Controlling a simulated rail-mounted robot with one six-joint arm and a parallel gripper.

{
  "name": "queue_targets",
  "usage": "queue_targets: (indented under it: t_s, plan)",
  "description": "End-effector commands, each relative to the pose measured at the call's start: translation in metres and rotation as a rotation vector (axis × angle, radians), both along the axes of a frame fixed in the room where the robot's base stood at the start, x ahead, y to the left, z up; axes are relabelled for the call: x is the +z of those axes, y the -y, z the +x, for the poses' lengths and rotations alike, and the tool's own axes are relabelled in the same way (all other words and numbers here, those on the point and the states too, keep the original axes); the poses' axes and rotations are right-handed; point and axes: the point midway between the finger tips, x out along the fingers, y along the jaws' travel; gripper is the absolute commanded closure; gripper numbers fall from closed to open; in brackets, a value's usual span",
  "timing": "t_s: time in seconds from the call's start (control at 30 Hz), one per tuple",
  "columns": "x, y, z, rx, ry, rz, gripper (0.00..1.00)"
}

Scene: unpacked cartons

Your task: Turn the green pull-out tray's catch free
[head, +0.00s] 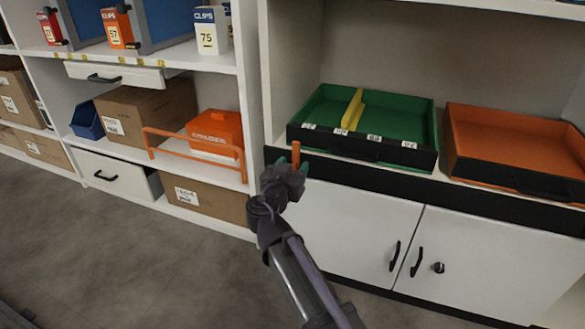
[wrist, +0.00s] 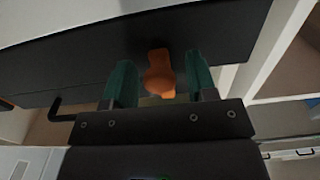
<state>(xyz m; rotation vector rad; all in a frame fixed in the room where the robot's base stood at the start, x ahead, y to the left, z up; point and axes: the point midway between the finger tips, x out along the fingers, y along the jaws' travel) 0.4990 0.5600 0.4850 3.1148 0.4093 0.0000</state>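The green pull-out tray (head: 395,119) sits on the right-hand shelf, with a yellow divider, a black front and several white labels. An orange catch (head: 296,152) stands roughly upright at the tray's lower left front corner. In the wrist view the orange catch (wrist: 160,76) is against a dark panel, between the two teal fingers. My gripper (head: 293,165) is open at the catch, one finger on each side. In the wrist view, a gap shows between the catch and each finger of my gripper (wrist: 160,64).
An orange tray (head: 515,140) stands to the right of the green one. White cupboard doors (head: 345,225) with black handles are below. On the left shelves are an orange case (head: 215,130) behind an orange rail (head: 190,147) and several cartons. The grey floor in front is clear.

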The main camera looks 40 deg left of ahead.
Motion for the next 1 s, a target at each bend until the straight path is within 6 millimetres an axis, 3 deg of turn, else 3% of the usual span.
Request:
queue_targets:
  t_s: [0.47, 1.0]
  plan:
    - [0.0000, 0.0000, -0.0004, 0.000, 0.000, 0.000, 0.94]
    - [-0.0001, -0.0003, -0.0007, 0.000, 0.038, -0.144, 0.94]
